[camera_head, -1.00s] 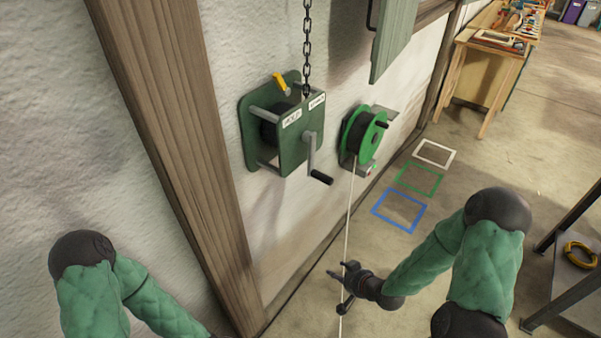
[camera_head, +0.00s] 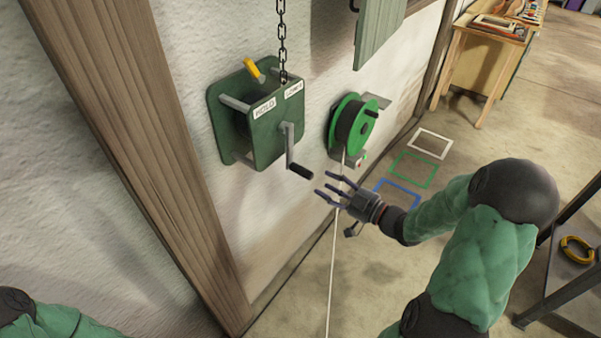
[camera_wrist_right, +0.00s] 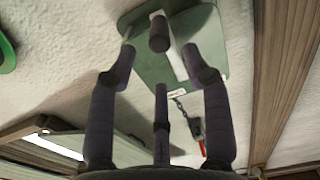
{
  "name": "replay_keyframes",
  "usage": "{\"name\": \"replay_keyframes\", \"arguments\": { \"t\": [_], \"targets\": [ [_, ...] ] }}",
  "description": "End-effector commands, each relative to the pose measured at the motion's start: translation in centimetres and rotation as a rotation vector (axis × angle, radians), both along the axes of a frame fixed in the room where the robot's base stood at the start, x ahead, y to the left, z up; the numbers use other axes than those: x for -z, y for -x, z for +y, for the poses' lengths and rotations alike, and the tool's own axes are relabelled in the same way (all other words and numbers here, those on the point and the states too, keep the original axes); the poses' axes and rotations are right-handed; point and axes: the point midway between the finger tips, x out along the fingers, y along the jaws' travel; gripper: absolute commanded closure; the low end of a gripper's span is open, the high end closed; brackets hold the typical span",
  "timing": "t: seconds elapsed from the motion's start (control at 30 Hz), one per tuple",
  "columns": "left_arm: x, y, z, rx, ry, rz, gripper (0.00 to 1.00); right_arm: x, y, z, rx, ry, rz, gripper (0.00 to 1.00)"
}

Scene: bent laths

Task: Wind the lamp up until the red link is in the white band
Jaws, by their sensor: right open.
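The green hand winch (camera_head: 280,140) is fixed to the wall, with a crank ending in a black handle (camera_head: 301,171). A yellow lever (camera_head: 254,69) stands at its top, near the HOLD label. A dark chain (camera_head: 282,40) runs up from it, out of the picture. My right gripper (camera_head: 332,190) is open and empty, its fingers just right of and below the handle. In the right wrist view the handle (camera_wrist_right: 159,35) shows end-on beyond the spread fingertips. A small red part (camera_wrist_right: 203,148) shows near the chain (camera_wrist_right: 180,105); I cannot tell whether it is the link. The lamp and white band are not identifiable.
A green reel (camera_head: 352,125) with a pale cord hanging down is on the wall right of the winch. A wooden post (camera_head: 140,150) stands left. Blue, green and white floor outlines (camera_head: 412,168) lie right. A dark rack (camera_head: 570,265) stands at far right.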

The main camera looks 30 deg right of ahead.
Motion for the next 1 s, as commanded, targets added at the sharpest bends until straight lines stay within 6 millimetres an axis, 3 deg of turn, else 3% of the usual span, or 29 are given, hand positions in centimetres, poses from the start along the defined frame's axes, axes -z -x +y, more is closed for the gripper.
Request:
{"name": "replay_keyframes", "arguments": {
  "t": [0.5,0.97,1.0],
  "targets": [
    [2.2,0.0,0.0,0.000,0.000,0.000,1.00,0.1,-7.2,3.1,-0.003,0.000,-0.001,0.50],
    [2.3,0.0,0.0,0.000,0.000,0.000,1.00,0.0,-8.2,3.4,0.001,-0.001,0.000,0.50],
    [2.3,0.0,0.0,0.000,0.000,0.000,1.00,0.0,-8.2,3.4,0.000,-0.001,0.000,0.59]
  ]
}}
